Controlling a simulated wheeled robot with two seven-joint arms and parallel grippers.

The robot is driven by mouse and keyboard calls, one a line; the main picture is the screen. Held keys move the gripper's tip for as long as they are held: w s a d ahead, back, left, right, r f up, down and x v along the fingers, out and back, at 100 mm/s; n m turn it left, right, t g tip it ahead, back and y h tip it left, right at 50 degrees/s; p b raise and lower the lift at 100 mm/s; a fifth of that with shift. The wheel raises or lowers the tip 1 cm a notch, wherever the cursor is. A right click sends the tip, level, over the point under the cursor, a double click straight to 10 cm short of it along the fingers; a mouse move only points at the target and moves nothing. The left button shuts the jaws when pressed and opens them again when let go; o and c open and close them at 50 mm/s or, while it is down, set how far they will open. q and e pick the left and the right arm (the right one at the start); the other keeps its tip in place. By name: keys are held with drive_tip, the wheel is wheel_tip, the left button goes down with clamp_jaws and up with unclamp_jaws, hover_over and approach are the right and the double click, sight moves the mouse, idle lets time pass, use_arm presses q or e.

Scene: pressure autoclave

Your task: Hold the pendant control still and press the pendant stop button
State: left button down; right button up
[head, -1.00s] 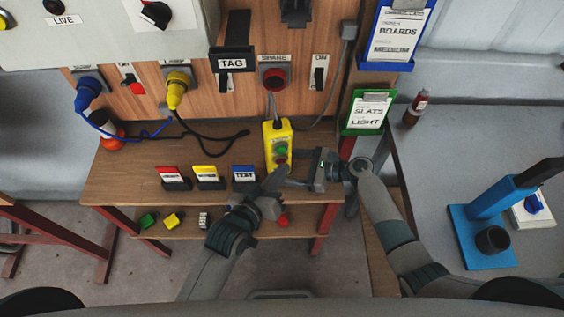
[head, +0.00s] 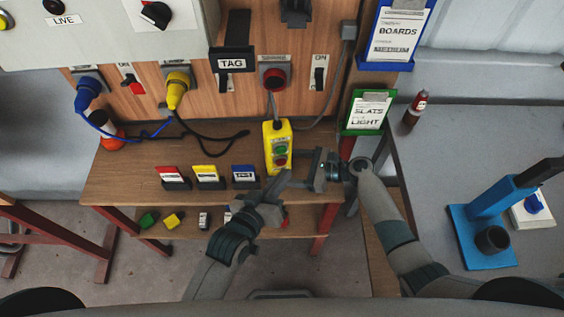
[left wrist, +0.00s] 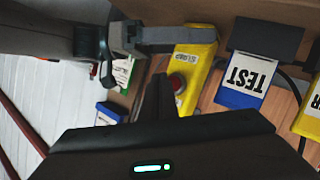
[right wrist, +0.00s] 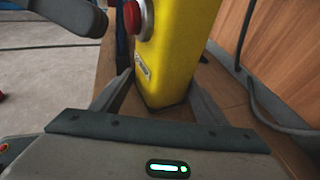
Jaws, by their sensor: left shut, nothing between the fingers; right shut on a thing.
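In the right wrist view my right gripper (right wrist: 163,88) is shut on the pendant's lower body, a finger on each side. My left gripper (head: 284,178) is shut and empty, just in front of and below the red button. In the left wrist view its dark fingertips (left wrist: 160,82) are close to the red button (left wrist: 178,83); I cannot tell whether they touch.
Red, yellow and blue label holders (head: 242,174) stand left of the pendant on the wooden bench (head: 135,170). A lower shelf holds small coloured blocks (head: 172,220). Behind is a panel with a TAG holder (head: 232,64), plugs and switches. A blue press (head: 490,210) is at right.

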use_arm(q)
drive_tip(key=s, duration=0.2)
drive_tip(key=s+d, duration=0.1)
drive_tip(key=s, duration=0.2)
idle(0.6)
idle(0.5)
use_arm(e)
drive_tip(key=o, duration=0.9)
drive_tip(key=shift+d, duration=0.1)
drive_tip(key=v, duration=1.2)
drive_tip(key=shift+s, duration=0.1)
